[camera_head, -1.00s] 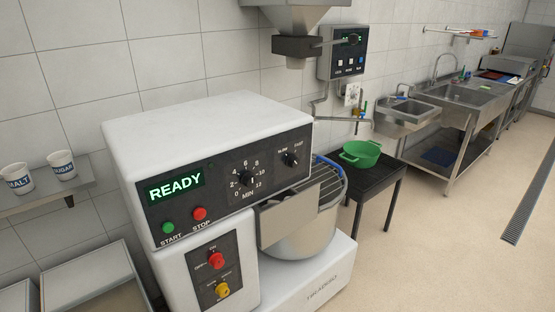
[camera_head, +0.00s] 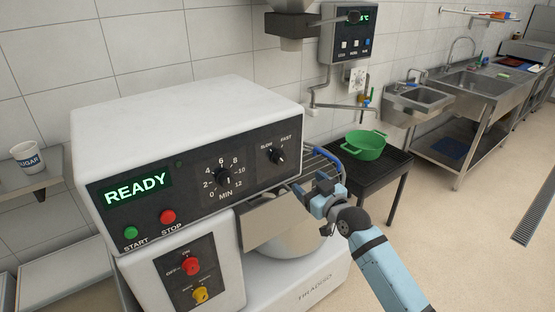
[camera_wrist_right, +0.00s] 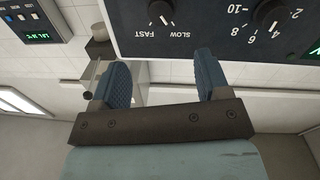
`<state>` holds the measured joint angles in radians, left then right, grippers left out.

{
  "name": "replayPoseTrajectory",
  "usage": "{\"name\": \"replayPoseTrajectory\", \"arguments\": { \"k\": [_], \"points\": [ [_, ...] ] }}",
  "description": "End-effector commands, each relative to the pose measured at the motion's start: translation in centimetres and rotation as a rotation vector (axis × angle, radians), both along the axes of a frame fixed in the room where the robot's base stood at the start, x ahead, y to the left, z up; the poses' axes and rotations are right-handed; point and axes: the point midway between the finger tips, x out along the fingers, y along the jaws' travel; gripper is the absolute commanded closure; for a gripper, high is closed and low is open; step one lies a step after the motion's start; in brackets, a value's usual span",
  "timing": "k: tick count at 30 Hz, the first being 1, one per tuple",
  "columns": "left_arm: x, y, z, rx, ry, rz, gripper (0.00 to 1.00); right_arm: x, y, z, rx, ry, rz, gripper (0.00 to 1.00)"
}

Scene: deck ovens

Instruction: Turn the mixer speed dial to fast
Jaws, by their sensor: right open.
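The speed dial (camera_head: 277,156) is a small black knob at the right end of the mixer's dark panel, below the words SLOW and FAST. Its pale mark appears to lean toward SLOW. The dial also shows upside down at the top of the right wrist view (camera_wrist_right: 161,12). The mixer (camera_head: 185,125) is white and its display reads READY. My right gripper (camera_head: 311,193) is open and empty, to the right of and below the dial, apart from it. Its two blue fingers (camera_wrist_right: 162,82) are spread in the wrist view. My left gripper is out of view.
The minutes dial (camera_head: 222,176) sits left of the speed dial. Green start (camera_head: 131,233) and red stop (camera_head: 168,217) buttons are farther left. The mixer bowl (camera_head: 285,235) is below my right gripper.

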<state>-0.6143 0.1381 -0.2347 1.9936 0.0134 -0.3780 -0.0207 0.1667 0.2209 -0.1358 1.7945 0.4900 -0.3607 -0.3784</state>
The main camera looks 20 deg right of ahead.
Motion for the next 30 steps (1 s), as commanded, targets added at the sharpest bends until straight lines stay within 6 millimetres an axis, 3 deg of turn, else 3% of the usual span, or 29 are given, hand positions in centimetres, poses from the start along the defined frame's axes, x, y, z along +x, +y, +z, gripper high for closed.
{"name": "replayPoseTrajectory", "arguments": {
  "k": [18, 24, 30],
  "points": [
    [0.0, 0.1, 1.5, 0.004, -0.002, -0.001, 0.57, 10.9, 3.1, 0.1, 0.001, 0.001, 0.001, 0.31],
    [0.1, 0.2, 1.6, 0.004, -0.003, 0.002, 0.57, 12.6, 3.6, 0.0, 0.001, 0.0, 0.001, 0.31],
    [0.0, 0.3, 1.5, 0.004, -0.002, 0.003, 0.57, 12.9, 3.7, -0.1, 0.001, 0.001, 0.001, 0.31]
  ]
}}
